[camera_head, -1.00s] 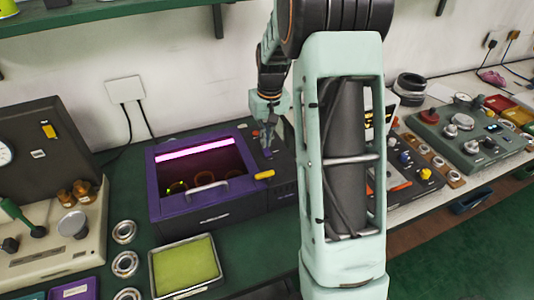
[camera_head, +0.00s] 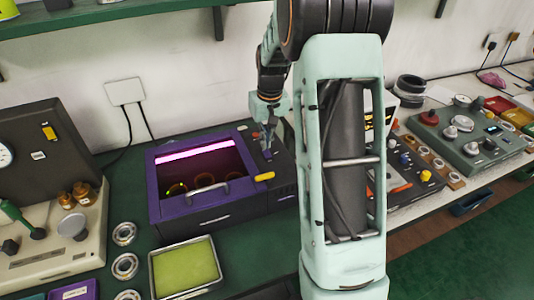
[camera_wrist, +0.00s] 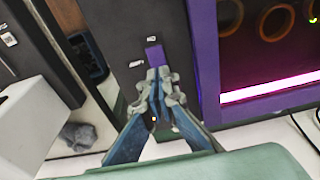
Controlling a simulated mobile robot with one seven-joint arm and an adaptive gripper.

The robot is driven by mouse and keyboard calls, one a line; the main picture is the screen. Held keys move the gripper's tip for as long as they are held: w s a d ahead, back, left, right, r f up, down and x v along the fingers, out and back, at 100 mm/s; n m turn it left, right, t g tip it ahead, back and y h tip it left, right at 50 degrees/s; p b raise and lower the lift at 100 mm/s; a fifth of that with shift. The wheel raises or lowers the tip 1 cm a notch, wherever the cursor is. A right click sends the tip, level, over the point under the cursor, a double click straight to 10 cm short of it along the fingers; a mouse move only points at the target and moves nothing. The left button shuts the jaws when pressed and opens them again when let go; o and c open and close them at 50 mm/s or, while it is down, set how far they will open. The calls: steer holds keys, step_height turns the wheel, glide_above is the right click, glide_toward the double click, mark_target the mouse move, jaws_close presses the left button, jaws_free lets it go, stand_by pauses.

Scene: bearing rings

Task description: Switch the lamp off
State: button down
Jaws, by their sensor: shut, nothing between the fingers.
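The lamp is a glowing pink-white tube (camera_head: 200,150) inside a purple-framed box (camera_head: 154,190); it is lit. It also glows in the wrist view (camera_wrist: 270,88). On the dark panel beside the box is a small purple switch (camera_wrist: 154,54) with small white labels near it. My gripper (camera_wrist: 157,76) is shut and empty, its tips right at the lower edge of the switch in the wrist view. I cannot tell whether they touch it. In the head view my gripper (camera_head: 267,147) is over the panel at the box's right, and my arm hides part of the bench.
Several rings lie inside the box. A yellow-green tray (camera_head: 186,266) and metal bearing rings (camera_head: 124,234) lie in front and to the left. A yellow knob (camera_head: 264,177) sits at the panel's front. A beige machine (camera_head: 60,230) stands left; control boxes (camera_head: 460,136) stand right.

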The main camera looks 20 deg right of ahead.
mark_target(266, 152)
steer(key=shift+f+b, duration=0.75)
steer(key=shift+f, duration=0.35)
stand_by(0.6)
steer(key=shift+r+p, duration=2.4)
steer(key=shift+r, duration=1.15)
